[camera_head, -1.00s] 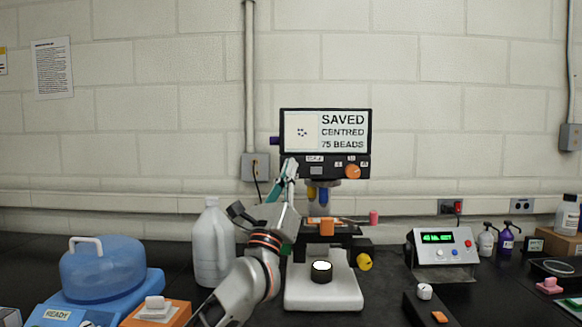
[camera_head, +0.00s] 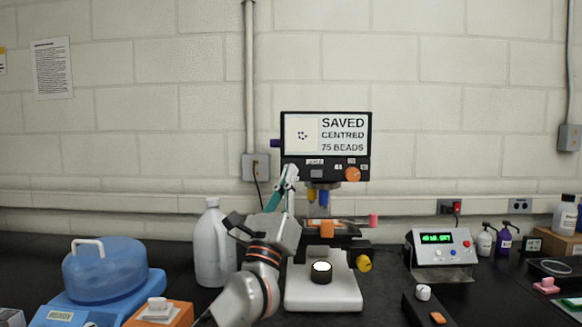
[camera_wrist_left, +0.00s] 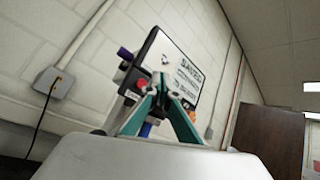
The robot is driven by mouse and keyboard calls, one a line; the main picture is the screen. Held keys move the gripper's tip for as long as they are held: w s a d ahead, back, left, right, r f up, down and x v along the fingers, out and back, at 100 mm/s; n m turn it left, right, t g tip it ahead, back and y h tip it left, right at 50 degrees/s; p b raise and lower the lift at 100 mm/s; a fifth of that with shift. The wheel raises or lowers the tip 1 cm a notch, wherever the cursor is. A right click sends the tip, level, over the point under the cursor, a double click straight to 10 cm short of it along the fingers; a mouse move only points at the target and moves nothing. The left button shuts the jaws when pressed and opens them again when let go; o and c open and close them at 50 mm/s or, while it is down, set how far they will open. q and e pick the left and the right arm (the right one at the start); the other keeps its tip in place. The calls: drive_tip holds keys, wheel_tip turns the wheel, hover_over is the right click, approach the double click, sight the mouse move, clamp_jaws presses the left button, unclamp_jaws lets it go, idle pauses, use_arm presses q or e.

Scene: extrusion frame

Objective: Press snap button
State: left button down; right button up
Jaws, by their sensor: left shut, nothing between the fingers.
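A microscope (camera_head: 350,285) with a white base stands at the middle of the bench. Its black-framed screen (camera_head: 325,132) reads "SAVED CENTRED 75 BEADS". On the control panel under the screen are a small grey button (camera_head: 316,170) and an orange knob (camera_head: 353,174); the labels are too small to read surely. My left gripper (camera_head: 290,170), with teal fingers, is shut and empty at the left end of the panel, left of the grey button. The left wrist view shows the fingers (camera_wrist_left: 160,88) in front of the screen, hiding part of the panel. My right gripper is not in view.
A white jug (camera_head: 212,250) stands left of my left arm. A blue machine (camera_head: 105,270) with a domed lid is further left. A meter box (camera_head: 442,252) with a green display is on the right.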

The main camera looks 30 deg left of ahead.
use_arm(q)
drive_tip(key=shift+s+d+p, duration=0.2)
drive_tip(key=shift+s+d, duration=0.2)
drive_tip(key=shift+s, duration=0.2)
drive_tip(key=shift+s+d+p, duration=0.15)
drive_tip(key=shift+s+d, duration=0.2)
drive_tip(key=shift+s, duration=0.2)
